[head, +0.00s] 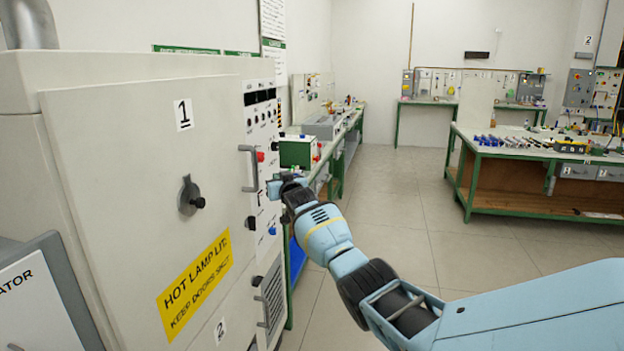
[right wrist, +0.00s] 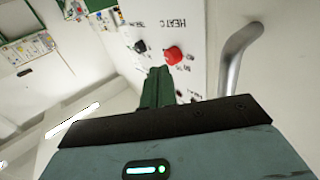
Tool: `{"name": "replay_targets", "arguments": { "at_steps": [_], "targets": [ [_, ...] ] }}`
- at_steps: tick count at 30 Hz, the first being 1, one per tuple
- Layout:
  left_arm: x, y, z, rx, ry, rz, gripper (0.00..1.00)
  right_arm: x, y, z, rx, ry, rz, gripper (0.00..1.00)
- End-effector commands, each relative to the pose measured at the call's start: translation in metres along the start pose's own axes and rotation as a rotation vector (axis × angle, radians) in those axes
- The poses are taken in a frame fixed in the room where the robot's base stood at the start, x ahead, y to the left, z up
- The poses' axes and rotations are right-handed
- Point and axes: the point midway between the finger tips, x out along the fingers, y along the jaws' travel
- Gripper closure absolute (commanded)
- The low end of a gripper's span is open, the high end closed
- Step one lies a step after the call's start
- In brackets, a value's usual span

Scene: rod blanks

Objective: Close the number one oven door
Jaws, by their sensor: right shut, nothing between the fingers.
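The number one oven door (head: 120,190) is the large beige panel at the left of the head view. It bears a "1" label, a dark round latch (head: 190,195) and a yellow hot-lamp sign (head: 195,285). I cannot tell whether it sits fully closed. A grey bar handle (head: 249,168) stands near its right edge, and a grey handle also shows in the right wrist view (right wrist: 238,55). My right gripper (head: 276,186) is shut and empty, in front of the control panel, right of the handle. My left gripper is not in view.
The control panel (head: 262,125) has several knobs, including a red knob (right wrist: 173,55) near my right fingers. A second door (head: 235,315) labelled 2 lies below. Green-framed benches (head: 540,150) stand at the right and back. The floor (head: 400,200) between is clear.

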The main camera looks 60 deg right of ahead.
Motion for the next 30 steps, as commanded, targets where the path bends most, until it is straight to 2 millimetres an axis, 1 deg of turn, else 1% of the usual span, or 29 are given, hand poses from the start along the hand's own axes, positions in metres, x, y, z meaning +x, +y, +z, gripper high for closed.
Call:
{"name": "replay_targets", "arguments": {
  "at_steps": [3,9,16,22,30],
  "targets": [
    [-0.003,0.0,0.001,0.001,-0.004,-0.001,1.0,-0.01,0.012,0.0,-0.003,-0.002,-0.001,1.0],
    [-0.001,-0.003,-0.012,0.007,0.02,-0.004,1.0,-0.026,0.035,0.002,-0.004,-0.005,0.001,1.0],
    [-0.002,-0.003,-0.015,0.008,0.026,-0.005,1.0,-0.043,0.056,0.003,-0.005,-0.007,0.002,1.0],
    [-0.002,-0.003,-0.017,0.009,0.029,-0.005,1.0,-0.05,0.065,0.002,-0.003,-0.006,0.001,1.0],
    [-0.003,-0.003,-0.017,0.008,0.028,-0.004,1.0,-0.051,0.067,0.002,-0.002,-0.006,0.001,1.0]
  ]
}}
